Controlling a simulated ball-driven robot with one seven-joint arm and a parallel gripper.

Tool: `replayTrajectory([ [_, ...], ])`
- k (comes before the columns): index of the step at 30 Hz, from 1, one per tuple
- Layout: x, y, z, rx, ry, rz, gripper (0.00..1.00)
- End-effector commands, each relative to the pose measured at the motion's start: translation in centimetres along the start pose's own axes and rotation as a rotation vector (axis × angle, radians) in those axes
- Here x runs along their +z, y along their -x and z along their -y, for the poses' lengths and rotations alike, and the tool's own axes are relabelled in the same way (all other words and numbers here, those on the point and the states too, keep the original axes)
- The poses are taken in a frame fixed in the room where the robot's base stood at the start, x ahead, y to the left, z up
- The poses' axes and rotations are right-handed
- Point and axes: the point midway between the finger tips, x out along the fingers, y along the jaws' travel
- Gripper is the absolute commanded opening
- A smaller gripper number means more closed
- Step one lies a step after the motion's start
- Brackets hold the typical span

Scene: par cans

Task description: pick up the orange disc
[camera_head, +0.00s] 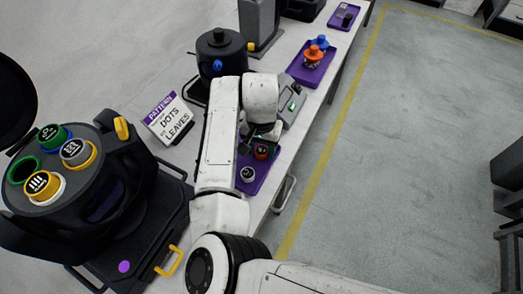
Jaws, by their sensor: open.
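A small orange disc (261,153) with a dark top marking lies on the near purple mat (247,184). A similar grey disc (248,174) lies just nearer to me on the same mat. My gripper (258,143) is open and points down at the orange disc, close above or around it. I cannot tell whether the fingers touch it. My white arm hides part of the mat and the disc's surroundings.
A grey device with a green display (293,105) stands beside my gripper. A "DOTS LEAVES" pattern sign (168,119) stands left. Another purple mat (312,73) bears orange and blue knobbed pieces. Open floor lies right.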

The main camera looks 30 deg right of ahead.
Motion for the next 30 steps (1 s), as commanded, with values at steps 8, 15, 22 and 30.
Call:
replayTrajectory([
  [8, -0.01, 0.02, 0.01, 0.0, 0.0, 0.0, 0.43],
  [15, -0.01, 0.04, 0.01, 0.0, 0.0, 0.0, 0.2],
  [22, -0.01, 0.06, 0.02, 0.0, 0.0, 0.0, 0.1],
  [30, -0.04, 0.75, 0.04, 0.0, 0.0, -0.001, 0.1],
])
